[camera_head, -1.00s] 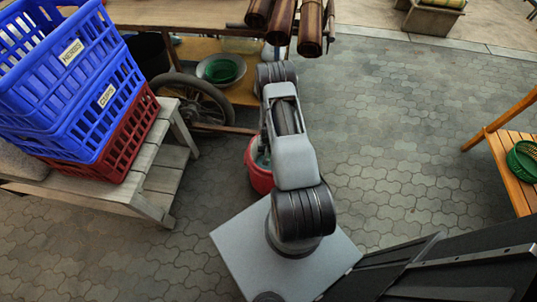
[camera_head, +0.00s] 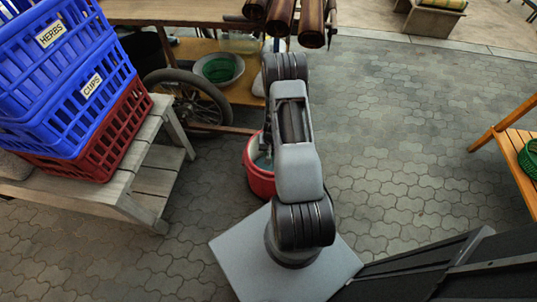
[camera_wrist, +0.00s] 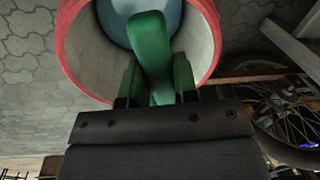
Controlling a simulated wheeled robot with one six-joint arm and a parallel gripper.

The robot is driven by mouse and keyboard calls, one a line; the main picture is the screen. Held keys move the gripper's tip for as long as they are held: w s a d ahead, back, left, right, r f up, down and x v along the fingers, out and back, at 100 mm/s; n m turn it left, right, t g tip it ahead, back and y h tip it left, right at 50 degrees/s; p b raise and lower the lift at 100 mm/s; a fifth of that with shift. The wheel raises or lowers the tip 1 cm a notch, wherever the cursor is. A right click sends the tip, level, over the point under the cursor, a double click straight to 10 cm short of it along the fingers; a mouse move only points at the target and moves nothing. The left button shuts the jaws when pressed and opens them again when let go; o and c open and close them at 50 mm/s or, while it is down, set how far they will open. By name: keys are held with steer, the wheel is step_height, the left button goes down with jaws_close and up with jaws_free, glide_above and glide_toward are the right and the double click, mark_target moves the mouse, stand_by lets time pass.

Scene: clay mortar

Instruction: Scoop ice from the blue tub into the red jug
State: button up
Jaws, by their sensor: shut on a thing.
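A red round container (camera_head: 259,183) with a pale inside stands on the paving beside my arm. It fills the top of the wrist view (camera_wrist: 75,62), with a bluish-grey surface (camera_wrist: 118,20) inside; I cannot tell whether this is ice. My gripper (camera_wrist: 157,72) is at the container's near rim, shut on a green strip-like handle (camera_wrist: 152,45) that reaches over the opening. In the head view my arm hides most of the gripper. I cannot make out a separate blue tub.
Blue crates (camera_head: 75,120) marked HERBS and CUPS are stacked on a red crate (camera_head: 105,155) on a wooden bench (camera_head: 150,205) at left. A wheeled wooden cart (camera_head: 160,12) stands behind, a green bowl (camera_head: 217,68) on its shelf. Paving at right is open before a wooden stand (camera_head: 520,165).

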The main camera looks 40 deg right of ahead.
steer(key=shift+f+t+y+b, duration=0.5)
steer(key=shift+f+y+b, duration=0.35)
steer(key=shift+b, duration=3.05)
steer(key=shift+d+b, duration=0.1)
steer(key=shift+b, duration=0.3)
steer(key=shift+s+d+t+y+b, duration=0.1)
steer(key=shift+t+y+b, duration=0.55)
steer(key=shift+b, duration=0.5)
steer(key=t+y+b, duration=0.2)
steer(key=y+b, duration=0.1)
steer(key=shift+s+d, duration=0.1)
steer(key=shift+d, duration=0.15)
steer(key=shift+s+d+r+t+y+b, duration=0.1)
steer(key=shift+s+d+t+y+b, duration=0.15)
steer(key=shift+t+y+b, duration=0.65)
steer(key=shift+s+d+f+t+y+b, duration=0.1)
steer(key=shift+d+t+y+b, duration=0.25)
steer(key=shift+y+b, duration=1.1)
steer(key=shift+s+d+r+t+y+b, duration=0.15)
steer(key=shift+t+y+b, duration=0.45)
steer(key=shift+y+b, duration=0.6)
